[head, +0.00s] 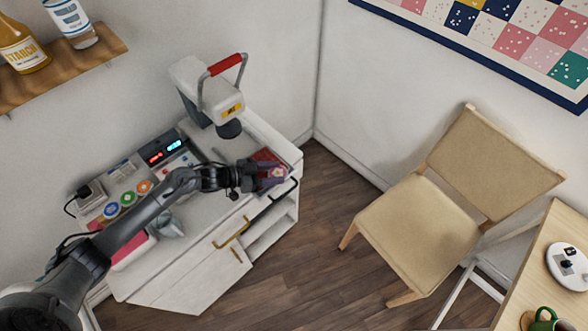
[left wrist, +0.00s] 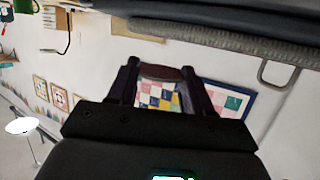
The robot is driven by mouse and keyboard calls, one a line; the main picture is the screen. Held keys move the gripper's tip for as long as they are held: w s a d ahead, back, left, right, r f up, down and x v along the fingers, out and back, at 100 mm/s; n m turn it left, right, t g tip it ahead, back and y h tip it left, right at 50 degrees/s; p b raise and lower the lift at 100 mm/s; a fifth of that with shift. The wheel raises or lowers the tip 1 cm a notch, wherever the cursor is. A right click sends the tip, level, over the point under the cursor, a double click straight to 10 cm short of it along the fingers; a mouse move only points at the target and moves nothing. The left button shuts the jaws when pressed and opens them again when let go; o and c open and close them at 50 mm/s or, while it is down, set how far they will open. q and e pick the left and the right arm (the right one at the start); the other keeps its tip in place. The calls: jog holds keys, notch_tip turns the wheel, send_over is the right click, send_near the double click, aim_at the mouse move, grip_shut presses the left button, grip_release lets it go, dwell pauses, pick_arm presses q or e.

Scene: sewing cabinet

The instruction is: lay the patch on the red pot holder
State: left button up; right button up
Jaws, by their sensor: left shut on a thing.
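My left gripper (head: 274,176) reaches over the right end of the white cabinet and is shut on a small dark red patch with a pale pink mark (head: 278,172). In the left wrist view the dark red edge of the patch (left wrist: 165,73) spans the gap between the fingertips (left wrist: 160,80). The red pot holder (head: 264,155) lies on the cabinet top just behind the gripper, partly hidden by it. The patch overlaps it in the picture; I cannot tell whether they touch. My right gripper is not in view.
A white sewing machine (head: 212,95) with a red handle stands behind the gripper. Thread spools (head: 128,198) and a lit display (head: 166,150) are along the cabinet top (head: 200,215). A wooden chair (head: 440,205) stands to the right, with open floor between.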

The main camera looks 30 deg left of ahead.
pick_arm(q)
jog(key=a+r+p, duration=0.1)
jog(key=a, duration=0.1)
jog(key=w+a+r+p, duration=0.1)
jog(key=a, duration=0.1)
jog(key=a+r+p, duration=0.1)
jog(key=a+r, duration=0.1)
jog(key=shift+w+a, duration=0.15)
jog(key=shift+a, duration=0.25)
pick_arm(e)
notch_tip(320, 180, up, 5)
pick_arm(q)
jog(key=shift+f+b, duration=2.3)
jog(key=shift+f, duration=0.3)
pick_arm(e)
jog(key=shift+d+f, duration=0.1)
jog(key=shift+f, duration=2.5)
pick_arm(q)
jog(key=o, duration=1.1)
jog(key=shift+c, duration=0.2)
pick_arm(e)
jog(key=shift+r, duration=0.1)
pick_arm(q)
jog(key=p+v, duration=0.1)
jog(key=v, duration=1)
jog(key=shift+d, duration=0.15)
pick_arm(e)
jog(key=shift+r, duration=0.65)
pick_arm(q)
jog(key=shift+d, duration=0.1)
